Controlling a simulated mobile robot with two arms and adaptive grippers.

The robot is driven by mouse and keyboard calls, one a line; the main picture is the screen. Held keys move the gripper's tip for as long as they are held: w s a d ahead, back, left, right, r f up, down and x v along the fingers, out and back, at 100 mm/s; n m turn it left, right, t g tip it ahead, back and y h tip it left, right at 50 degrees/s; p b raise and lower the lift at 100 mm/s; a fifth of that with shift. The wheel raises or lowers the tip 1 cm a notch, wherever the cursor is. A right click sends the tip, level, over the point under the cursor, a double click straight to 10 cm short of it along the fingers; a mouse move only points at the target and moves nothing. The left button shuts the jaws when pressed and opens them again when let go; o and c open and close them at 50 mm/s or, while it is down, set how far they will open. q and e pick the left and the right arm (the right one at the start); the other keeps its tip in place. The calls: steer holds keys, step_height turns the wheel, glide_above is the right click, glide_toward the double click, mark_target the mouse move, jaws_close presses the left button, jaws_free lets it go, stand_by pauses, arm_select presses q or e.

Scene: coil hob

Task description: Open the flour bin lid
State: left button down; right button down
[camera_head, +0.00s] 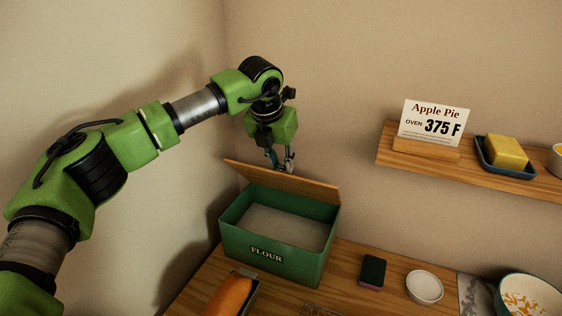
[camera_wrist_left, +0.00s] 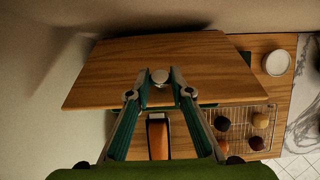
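The green flour bin (camera_head: 270,258), labelled FLOUR, stands on the wooden counter against the wall. Its wooden lid (camera_head: 283,184) is tilted up along the back rim, and pale flour (camera_head: 288,228) shows inside. My left gripper (camera_head: 281,165) is above and behind the raised lid, its fingertips partly hidden by the lid. In the left wrist view the lid (camera_wrist_left: 215,75) fills the middle, with a round metal knob (camera_wrist_left: 160,77) between the spread fingertips (camera_wrist_left: 160,71). The fingers look apart, with a small gap on each side of the knob. My right gripper is not in view.
A wall shelf (camera_head: 480,175) holds a recipe card (camera_head: 432,124) and butter (camera_head: 507,151). A rack (camera_wrist_left: 245,125) holds several round items.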

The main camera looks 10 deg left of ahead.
arm_select(q)
steer(key=shift+w+r, duration=0.3)
steer(key=shift+r, duration=0.05)
steer(key=w, duration=0.1)
steer(key=w+r+p, duration=0.1)
steer(key=w+p, duration=0.1)
steer(key=shift+w+d+r, duration=0.3)
steer(key=shift+w+d, duration=0.1)
steer(key=c, duration=1.8)
jaws_free()
steer(key=shift+c, duration=0.2)
steer(key=shift+f, duration=0.1)
